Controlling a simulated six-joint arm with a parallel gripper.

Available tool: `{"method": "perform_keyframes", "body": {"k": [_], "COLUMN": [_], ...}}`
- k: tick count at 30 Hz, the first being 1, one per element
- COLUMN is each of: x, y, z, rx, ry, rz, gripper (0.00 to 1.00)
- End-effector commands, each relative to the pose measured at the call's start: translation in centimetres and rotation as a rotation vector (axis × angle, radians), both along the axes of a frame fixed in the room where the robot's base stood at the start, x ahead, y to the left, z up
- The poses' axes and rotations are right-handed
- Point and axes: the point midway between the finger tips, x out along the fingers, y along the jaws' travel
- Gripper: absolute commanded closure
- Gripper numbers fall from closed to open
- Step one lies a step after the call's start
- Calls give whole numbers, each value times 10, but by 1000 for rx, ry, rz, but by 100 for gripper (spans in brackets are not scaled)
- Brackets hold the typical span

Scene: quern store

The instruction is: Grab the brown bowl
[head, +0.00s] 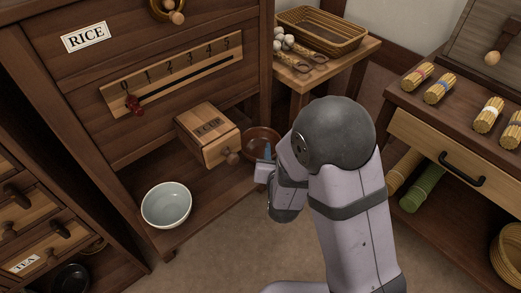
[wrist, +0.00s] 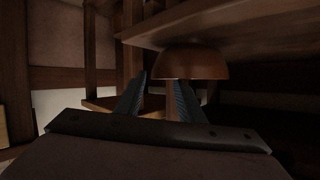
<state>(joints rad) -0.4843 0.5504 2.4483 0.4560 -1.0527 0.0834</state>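The brown bowl (head: 262,138) stands upright on the low ledge of the cabinet, right of the small drawer; my arm partly hides it in the head view. In the wrist view, which looks upside down, the bowl (wrist: 193,63) is ahead and right of centre. My gripper (head: 267,154) is at the bowl's near side, its blue fingertips mostly hidden by my wrist. In the wrist view my gripper (wrist: 160,78) is open, with its two fingers apart. The right finger overlaps the bowl's rim in the picture; I cannot tell whether it touches. Nothing is held.
A pale bowl (head: 167,205) sits on the same ledge at left. The pulled-out drawer (head: 209,136) juts beside the brown bowl. A small table (head: 297,79) with a wicker basket (head: 322,29) stands behind. A counter (head: 452,122) with straw bundles is at right.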

Motion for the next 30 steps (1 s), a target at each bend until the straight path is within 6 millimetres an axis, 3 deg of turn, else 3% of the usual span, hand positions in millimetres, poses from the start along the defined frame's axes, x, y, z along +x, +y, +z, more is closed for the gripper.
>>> {"method": "perform_keyframes", "body": {"k": [15, 24, 29, 30], "x": [44, 48, 48, 47], "y": [-3, -2, -2, -2], "z": [-21, -21, -21, -21], "rx": [0, 0, 0, 0], "ry": [0, 0, 0, 0], "rz": [-1, 0, 0, 0], "gripper": [65, 65, 100, 100]}}
